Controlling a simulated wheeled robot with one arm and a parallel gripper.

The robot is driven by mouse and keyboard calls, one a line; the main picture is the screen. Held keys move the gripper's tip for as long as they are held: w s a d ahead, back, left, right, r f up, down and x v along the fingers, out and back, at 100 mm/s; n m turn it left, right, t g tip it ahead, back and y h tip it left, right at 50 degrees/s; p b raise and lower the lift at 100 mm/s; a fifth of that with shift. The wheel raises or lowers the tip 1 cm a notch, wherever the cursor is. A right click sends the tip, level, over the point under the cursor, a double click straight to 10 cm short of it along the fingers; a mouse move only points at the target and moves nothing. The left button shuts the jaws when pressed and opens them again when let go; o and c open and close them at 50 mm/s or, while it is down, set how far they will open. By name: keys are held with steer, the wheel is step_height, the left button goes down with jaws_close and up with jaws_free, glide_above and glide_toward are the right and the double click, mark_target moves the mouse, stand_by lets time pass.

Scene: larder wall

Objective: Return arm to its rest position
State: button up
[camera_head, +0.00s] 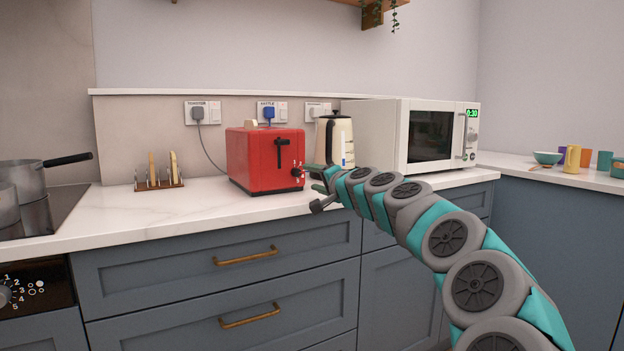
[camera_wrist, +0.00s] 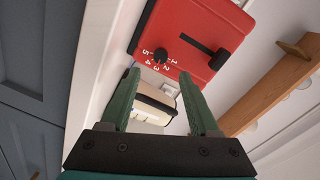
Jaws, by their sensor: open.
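My arm reaches from the lower right of the head view toward the worktop. My gripper (camera_head: 318,188) is beside the right side of the red toaster (camera_head: 265,160), near its dial; its fingers are small and partly hidden there. In the wrist view my gripper (camera_wrist: 160,95) has its two green fingers spread apart with nothing held between them. The toaster (camera_wrist: 195,35) lies beyond the fingertips in that view, its numbered dial and lever slot facing me. The cream kettle (camera_wrist: 155,105) shows between the fingers, further back.
The kettle (camera_head: 335,138) and white microwave (camera_head: 400,130) stand right of the toaster. A toast rack (camera_head: 158,183) and a hob with pans (camera_head: 30,185) are to the left. Bowls and cups (camera_head: 573,158) sit on the right counter. Drawers (camera_head: 230,290) line the front below the worktop.

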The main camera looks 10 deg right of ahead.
steer(key=s+a+f+n+g+y, duration=0.2)
steer(key=s+a+f+n+g, duration=0.15)
steer(key=s+a, duration=0.45)
steer(key=s+a+f+n+g+y, duration=0.1)
steer(key=s+a+f+n+g, duration=0.25)
steer(key=s+a, duration=0.4)
steer(key=s+a+f+n+g+h, duration=0.1)
steer(key=s+a+f+n+g, duration=0.1)
steer(key=s+f, duration=0.65)
steer(key=s+d+f+g+h, duration=0.2)
steer(key=s+d+f, duration=0.3)
steer(key=s, duration=0.7)
steer(key=s+d+f+g+h, duration=0.3)
steer(key=s+f, duration=0.5)
steer(key=s, duration=0.4)
steer(key=s+d+f+g+h, duration=0.2)
steer(key=s+d+f+g, duration=0.2)
steer(key=s, duration=0.9)
steer(key=d+f, duration=0.2)
steer(key=d, duration=0.1)
steer(key=shift+f+n, duration=0.25)
steer(key=shift+n, duration=0.15)
